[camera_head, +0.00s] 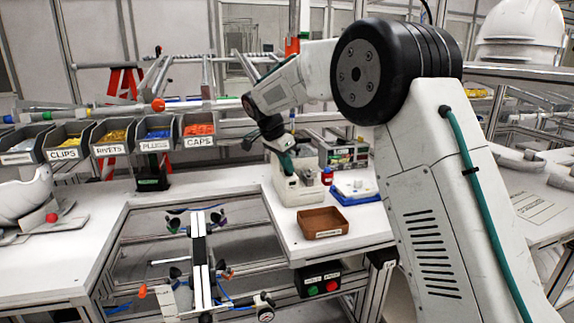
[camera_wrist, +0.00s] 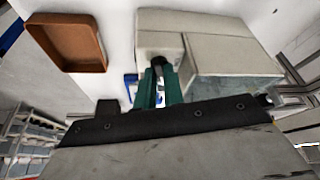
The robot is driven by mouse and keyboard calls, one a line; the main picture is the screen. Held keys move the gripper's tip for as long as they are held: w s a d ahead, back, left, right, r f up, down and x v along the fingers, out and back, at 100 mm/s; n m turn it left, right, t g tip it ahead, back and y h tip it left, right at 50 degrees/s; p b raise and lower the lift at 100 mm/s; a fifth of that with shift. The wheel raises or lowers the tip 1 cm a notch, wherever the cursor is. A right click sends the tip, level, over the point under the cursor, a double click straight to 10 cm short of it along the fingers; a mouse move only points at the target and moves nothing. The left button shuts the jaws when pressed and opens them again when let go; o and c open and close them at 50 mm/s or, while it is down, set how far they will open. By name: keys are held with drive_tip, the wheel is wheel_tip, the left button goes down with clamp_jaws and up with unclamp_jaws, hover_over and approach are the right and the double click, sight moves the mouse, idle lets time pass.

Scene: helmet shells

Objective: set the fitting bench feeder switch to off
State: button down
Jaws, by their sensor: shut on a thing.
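The feeder (camera_head: 299,187) is a pale beige box on the white bench in the head view. It fills the upper middle of the wrist view (camera_wrist: 225,58), seen close up. My gripper (camera_head: 287,160) reaches down onto its top. In the wrist view its two teal fingers (camera_wrist: 159,68) are close together against the box and shut on a small dark part, which looks like the feeder's switch (camera_wrist: 158,61). The fingers hide most of this part, so its setting cannot be read.
A brown tray (camera_head: 324,222) lies in front of the feeder, with a blue-and-white tray (camera_head: 354,190) and a small red bottle (camera_head: 327,176) to its right. Labelled bins (camera_head: 112,136) line the left rack. A green and red button box (camera_head: 321,282) hangs below the bench edge.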

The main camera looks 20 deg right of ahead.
drive_tip(key=shift+w+a+m+g, duration=0.15)
drive_tip(key=shift+m+g, duration=0.45)
drive_tip(key=shift+m, duration=1.4)
drive_tip(key=c, duration=1.5)
unclamp_jaws()
